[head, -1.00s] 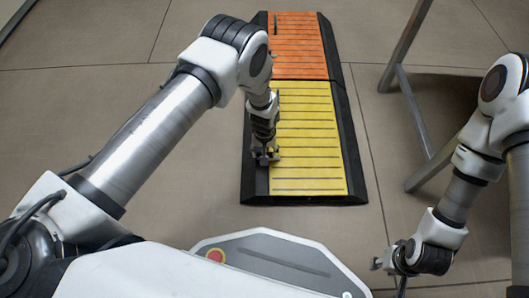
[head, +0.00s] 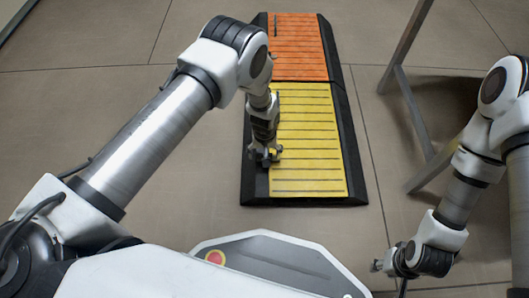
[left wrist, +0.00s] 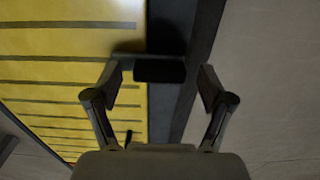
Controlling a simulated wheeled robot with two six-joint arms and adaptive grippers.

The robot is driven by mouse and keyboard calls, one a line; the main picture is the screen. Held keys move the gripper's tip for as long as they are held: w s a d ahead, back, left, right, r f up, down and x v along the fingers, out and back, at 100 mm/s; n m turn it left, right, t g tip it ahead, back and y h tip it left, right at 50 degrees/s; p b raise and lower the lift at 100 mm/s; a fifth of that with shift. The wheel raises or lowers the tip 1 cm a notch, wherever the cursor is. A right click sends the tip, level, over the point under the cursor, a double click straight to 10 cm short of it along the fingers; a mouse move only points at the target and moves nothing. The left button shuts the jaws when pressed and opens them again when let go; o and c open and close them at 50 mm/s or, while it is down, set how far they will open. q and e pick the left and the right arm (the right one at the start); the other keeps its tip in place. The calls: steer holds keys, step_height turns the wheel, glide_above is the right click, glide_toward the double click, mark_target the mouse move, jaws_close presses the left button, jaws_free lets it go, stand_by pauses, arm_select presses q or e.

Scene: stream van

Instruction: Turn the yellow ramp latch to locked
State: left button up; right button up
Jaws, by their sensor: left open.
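The yellow ramp (head: 310,150) lies on the floor with black sloped edges and dark grooves. In the left wrist view, a dark block with a bar reaching left, apparently the ramp latch (left wrist: 160,69), sits at the border of the yellow surface and the black edge. My left gripper (head: 265,156) points down over the ramp's left border and hides the latch in the head view. In the left wrist view the left gripper (left wrist: 163,80) is open, one finger on each side of the block, with gaps visible. My right gripper (head: 379,265) hangs at lower right, its jaws too small to judge.
An orange ramp (head: 300,50) joins the yellow one at the far end, with a thin dark bar (head: 275,27) on its left side. A grey metal frame (head: 411,110) stands to the right. Tiled floor (head: 170,205) is clear left of the ramp.

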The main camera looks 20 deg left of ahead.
arm_select(q)
step_height(320, 180, up, 12)
stand_by(0.4)
